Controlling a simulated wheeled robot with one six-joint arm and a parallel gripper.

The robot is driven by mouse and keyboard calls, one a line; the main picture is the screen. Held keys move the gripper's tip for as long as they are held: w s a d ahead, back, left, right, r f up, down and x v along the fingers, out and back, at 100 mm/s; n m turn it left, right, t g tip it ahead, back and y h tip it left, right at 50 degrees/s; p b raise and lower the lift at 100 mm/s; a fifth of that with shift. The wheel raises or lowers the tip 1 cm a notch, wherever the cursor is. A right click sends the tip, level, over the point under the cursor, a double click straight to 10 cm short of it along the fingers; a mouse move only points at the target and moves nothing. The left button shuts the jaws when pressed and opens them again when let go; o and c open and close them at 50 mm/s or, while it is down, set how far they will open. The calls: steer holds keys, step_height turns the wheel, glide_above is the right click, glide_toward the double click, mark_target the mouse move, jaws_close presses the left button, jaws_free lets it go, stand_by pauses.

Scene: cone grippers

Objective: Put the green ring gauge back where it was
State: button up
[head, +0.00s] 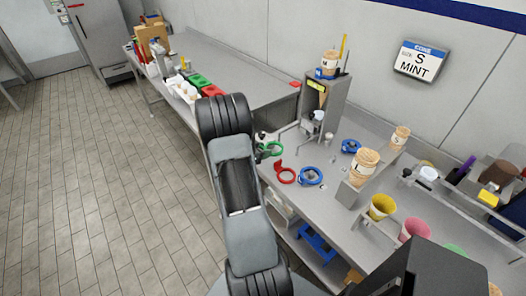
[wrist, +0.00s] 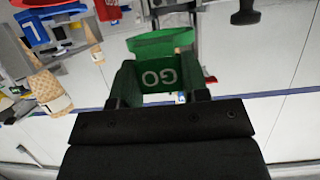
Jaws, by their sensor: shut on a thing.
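The green ring gauge (head: 271,148) shows in the head view just right of my arm, in front of the grey counter's left end. In the wrist view my gripper (wrist: 160,88) is shut on its green block marked GO (wrist: 160,75), with the green ring (wrist: 160,43) beyond the fingertips. The head view shows little of my gripper, as my arm covers it. A red ring gauge (head: 286,175) and a blue ring gauge (head: 310,176) lie on the counter to the right. I cannot tell the green gauge's height above the counter.
Another blue ring (head: 350,146) lies farther back. A grey stand (head: 324,103) rises behind the green gauge. Cones stand in a holder (head: 360,190) at right, near yellow (head: 382,206) and pink (head: 414,229) cups. A wall sign (head: 422,61) reads CONE S MINT. The floor at left is clear.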

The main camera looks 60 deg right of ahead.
steer(key=shift+f, duration=0.4)
steer(key=shift+f+b, duration=0.35)
steer(key=shift+f, duration=0.25)
steer(key=o, duration=1)
